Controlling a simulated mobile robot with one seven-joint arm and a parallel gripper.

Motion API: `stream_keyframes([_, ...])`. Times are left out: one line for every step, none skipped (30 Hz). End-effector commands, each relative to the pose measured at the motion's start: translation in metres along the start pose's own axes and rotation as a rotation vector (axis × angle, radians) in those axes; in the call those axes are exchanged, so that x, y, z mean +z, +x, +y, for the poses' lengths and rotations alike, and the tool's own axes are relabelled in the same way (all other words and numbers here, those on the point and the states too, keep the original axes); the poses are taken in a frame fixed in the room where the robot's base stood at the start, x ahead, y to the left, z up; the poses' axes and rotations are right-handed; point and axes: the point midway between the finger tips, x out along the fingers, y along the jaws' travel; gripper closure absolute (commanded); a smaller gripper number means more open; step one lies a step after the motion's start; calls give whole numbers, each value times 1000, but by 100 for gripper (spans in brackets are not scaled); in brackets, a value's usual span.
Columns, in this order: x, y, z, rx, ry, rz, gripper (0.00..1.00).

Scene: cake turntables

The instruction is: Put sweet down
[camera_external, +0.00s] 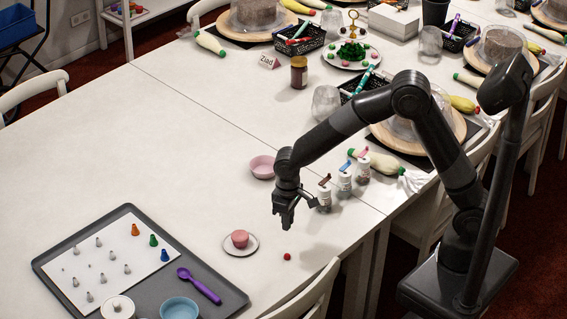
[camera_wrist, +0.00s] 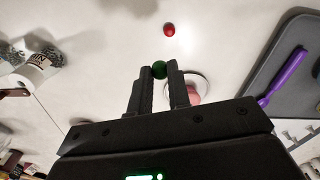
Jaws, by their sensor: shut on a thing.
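My gripper (camera_external: 287,217) is above the white table, to the right of a small white saucer (camera_external: 228,249) with a pink cupcake (camera_external: 240,238) on it. In the wrist view, my gripper (camera_wrist: 159,72) is shut on a small round green sweet (camera_wrist: 159,68) at its fingertips. The green sweet cannot be made out in the external view. A red sweet (camera_external: 287,257) lies on the bare table right of the saucer; it also shows in the wrist view (camera_wrist: 169,30). The saucer (camera_wrist: 205,85) and cupcake (camera_wrist: 194,93) are partly hidden behind a finger there.
A grey tray (camera_external: 60,245) with piping nozzles, a purple scoop (camera_external: 199,286) and a blue bowl (camera_external: 179,308) is at the lower left. The table's left middle is clear.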

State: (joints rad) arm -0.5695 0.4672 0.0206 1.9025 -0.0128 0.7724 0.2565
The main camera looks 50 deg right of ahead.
Motion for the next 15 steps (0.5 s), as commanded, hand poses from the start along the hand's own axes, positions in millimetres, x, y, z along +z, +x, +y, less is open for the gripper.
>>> stream_keyframes([-12, 0, 9, 0, 8, 2, 100])
stream_keyframes([-19, -1, 14, 0, 10, 1, 100])
stream_keyframes([-31, -1, 23, 0, 15, 1, 100])
stream_keyframes([-41, -2, 30, 0, 17, 2, 100])
stream_keyframes([-52, -2, 39, 0, 22, 1, 100])
stream_keyframes([-66, -2, 51, 0, 25, 2, 100])
stream_keyframes([-77, -2, 62, 0, 29, 1, 100])
stream_keyframes([-88, -3, 72, 0, 32, 2, 100])
stream_keyframes([-101, -4, 87, 0, 37, 2, 100])
stream_keyframes([-111, -3, 98, 0, 40, 2, 100])
stream_keyframes([-120, -4, 110, 0, 43, 2, 100])
stream_keyframes([-132, -4, 126, 0, 47, 2, 100])
stream_keyframes([-140, -4, 139, 0, 50, 2, 100])
stream_keyframes([-148, -4, 152, 0, 54, 2, 100])
stream_keyframes([-158, -4, 168, 0, 57, 2, 100])
